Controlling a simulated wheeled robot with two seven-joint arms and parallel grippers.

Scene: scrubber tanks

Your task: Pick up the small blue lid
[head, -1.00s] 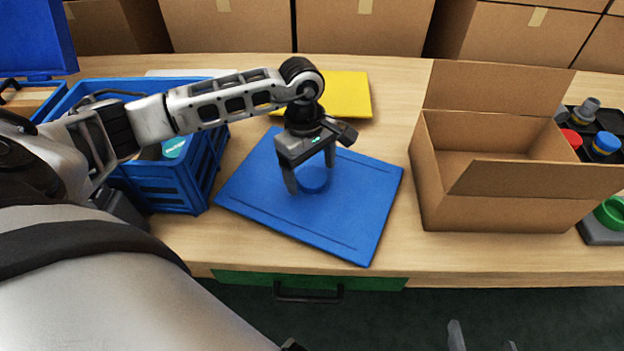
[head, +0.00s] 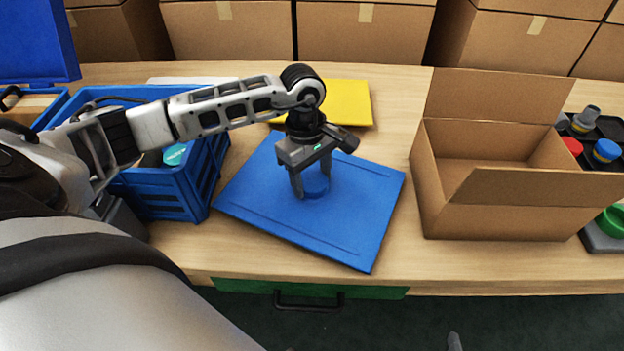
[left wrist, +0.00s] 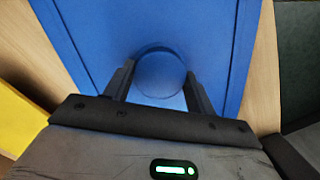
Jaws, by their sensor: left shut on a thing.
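The small blue lid (head: 317,190) is a round disc on the blue board (head: 365,205), nearly the same colour as it. My left gripper (head: 312,184) points down over the board with its fingers on either side of the lid, shut on it. In the left wrist view the lid (left wrist: 160,76) sits between the two dark fingers. I cannot tell whether the lid is clear of the board. A grey tip, apparently of my right gripper (head: 455,342), just shows at the bottom edge; its jaws are mostly out of view.
A blue crate (head: 170,200) stands left of the board and an open cardboard box (head: 500,220) to the right. A yellow sheet (head: 350,100) lies behind. Containers with coloured lids stand in a black tray (head: 607,128) at the far right. A green drawer front (head: 380,292) is below the table edge.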

